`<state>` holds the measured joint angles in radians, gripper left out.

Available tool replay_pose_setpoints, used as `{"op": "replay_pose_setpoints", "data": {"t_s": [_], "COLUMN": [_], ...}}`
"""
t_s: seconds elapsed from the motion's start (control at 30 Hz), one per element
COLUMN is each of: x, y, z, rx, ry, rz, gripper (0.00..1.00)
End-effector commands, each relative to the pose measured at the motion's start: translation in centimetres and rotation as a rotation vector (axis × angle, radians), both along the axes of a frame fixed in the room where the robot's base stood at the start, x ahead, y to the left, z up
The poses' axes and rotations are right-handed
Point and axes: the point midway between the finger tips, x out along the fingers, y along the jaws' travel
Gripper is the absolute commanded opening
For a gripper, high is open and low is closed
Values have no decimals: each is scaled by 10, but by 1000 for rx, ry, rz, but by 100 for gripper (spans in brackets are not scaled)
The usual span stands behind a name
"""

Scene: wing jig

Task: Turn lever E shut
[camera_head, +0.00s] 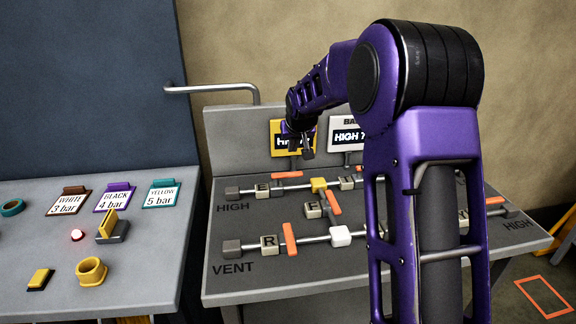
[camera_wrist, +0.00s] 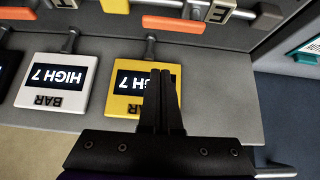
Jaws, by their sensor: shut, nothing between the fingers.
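The block lettered E (camera_head: 262,191) sits on the upper pipe of the grey bench, left of the yellow block. It also shows at the top of the wrist view (camera_wrist: 222,11). The orange lever (camera_head: 287,174) beside it lies roughly along the pipe; it shows in the wrist view (camera_wrist: 173,25) between the E block and the yellow block. My gripper (camera_head: 307,151) is shut and empty, in front of the yellow display behind the pipe. In the wrist view its fingers (camera_wrist: 161,78) are together and overlap that display, apart from the lever.
A yellow display (camera_head: 281,139) and a white display (camera_head: 346,135) stand behind the upper pipe. Other orange levers (camera_head: 333,203) and the lower pipe's lever (camera_head: 289,240) are nearer the front. My arm hides the bench's right part. The left bench holds label cards (camera_head: 114,197).

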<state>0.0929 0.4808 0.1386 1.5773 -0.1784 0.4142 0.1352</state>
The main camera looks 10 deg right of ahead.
Motion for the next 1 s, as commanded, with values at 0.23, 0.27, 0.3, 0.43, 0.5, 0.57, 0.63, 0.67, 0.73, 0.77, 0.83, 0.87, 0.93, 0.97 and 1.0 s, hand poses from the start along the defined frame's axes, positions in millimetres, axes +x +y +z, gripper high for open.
{"op": "replay_pose_setpoints", "data": {"t_s": [0.23, 0.27, 0.3, 0.43, 0.5, 0.57, 0.63, 0.67, 0.73, 0.77, 0.83, 0.87, 0.93, 0.97, 1.0], "x": [0, 0, 0, 0, 2, 6, 12, 15, 23, 27, 36, 39, 47, 50, 55], "y": [-2, -2, -2, -2, -2, -2, -2, -2, -2, -2, -2, -2, -2, -2, -2], "z": [-3, -3, -3, -4, -7, -12, -20, -24, -35, -39, -50, -54, -64, -69, -73], "rx": [11, 11, 10, 10, 10, 10, 10, 10, 10, 10, 10, 10, 9, 10, 10], "ry": [2, 2, 3, 3, 3, 5, 6, 7, 7, 6, 5, 5, 5, 6, 5], "rz": [-8, -7, -8, -8, -8, -8, -8, -8, -8, -8, -8, -8, -7, -8, -8], "gripper": [0, 0, 0, 0, 0, 0, 0, 0, 0, 0, 0, 0, 0, 0, 0]}}
